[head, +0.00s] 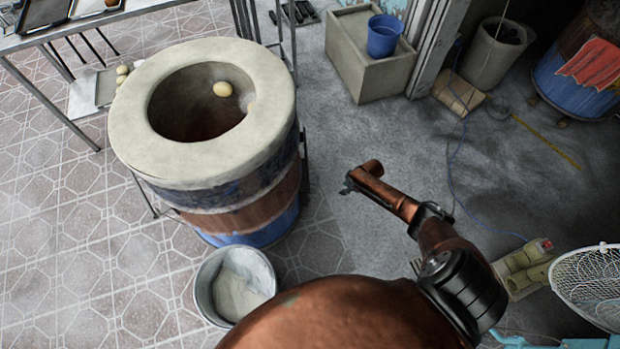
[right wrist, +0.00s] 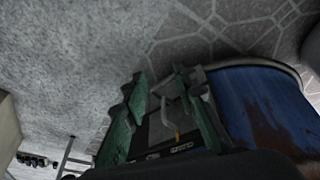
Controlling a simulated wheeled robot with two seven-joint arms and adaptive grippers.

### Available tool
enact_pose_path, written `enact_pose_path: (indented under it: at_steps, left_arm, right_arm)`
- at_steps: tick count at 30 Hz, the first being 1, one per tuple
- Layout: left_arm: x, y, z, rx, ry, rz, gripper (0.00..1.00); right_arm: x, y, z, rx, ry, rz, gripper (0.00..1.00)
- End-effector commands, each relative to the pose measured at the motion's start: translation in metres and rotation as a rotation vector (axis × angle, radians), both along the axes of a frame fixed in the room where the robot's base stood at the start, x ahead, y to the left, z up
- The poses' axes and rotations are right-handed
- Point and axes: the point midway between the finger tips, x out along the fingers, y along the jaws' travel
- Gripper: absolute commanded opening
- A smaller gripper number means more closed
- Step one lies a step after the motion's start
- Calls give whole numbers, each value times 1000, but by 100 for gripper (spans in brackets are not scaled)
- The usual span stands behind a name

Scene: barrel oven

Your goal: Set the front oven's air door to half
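The front oven (head: 215,200) is a barrel with a thick pale rim, a brown band and a blue base. Its blue, rust-stained side fills the right of the right wrist view (right wrist: 262,108). My right gripper (head: 347,185) is right of the oven in the head view, apart from its rim. In the right wrist view its two green fingers (right wrist: 165,105) are spread. Between them show a grey bar like a handle (right wrist: 168,108), a small yellow mark and a dark plate, probably the air door; its setting cannot be read. The head view hides the door. My left gripper is out of view.
A metal bucket (head: 236,284) stands at the oven's foot. A metal table (head: 60,35) with trays is at upper left. A fan (head: 595,285) stands at lower right. Grey floor is clear right of the oven.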

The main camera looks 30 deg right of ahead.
Motion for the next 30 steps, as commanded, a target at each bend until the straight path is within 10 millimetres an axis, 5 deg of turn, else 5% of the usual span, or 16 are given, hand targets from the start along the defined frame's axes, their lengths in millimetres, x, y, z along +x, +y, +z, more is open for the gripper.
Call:
enact_pose_path:
  at_steps: [1,6,10,18,30]
  left_arm:
    - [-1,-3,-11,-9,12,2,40]
    - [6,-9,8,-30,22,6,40]
    - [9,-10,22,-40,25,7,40]
    - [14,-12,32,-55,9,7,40]
    - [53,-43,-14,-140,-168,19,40]
  right_arm:
    - [21,0,-18,7,4,41,26]
    - [77,14,-14,50,-2,166,26]
    - [103,24,-8,75,-6,239,26]
    - [121,34,-1,95,-11,293,26]
    - [134,48,-51,96,-10,291,26]
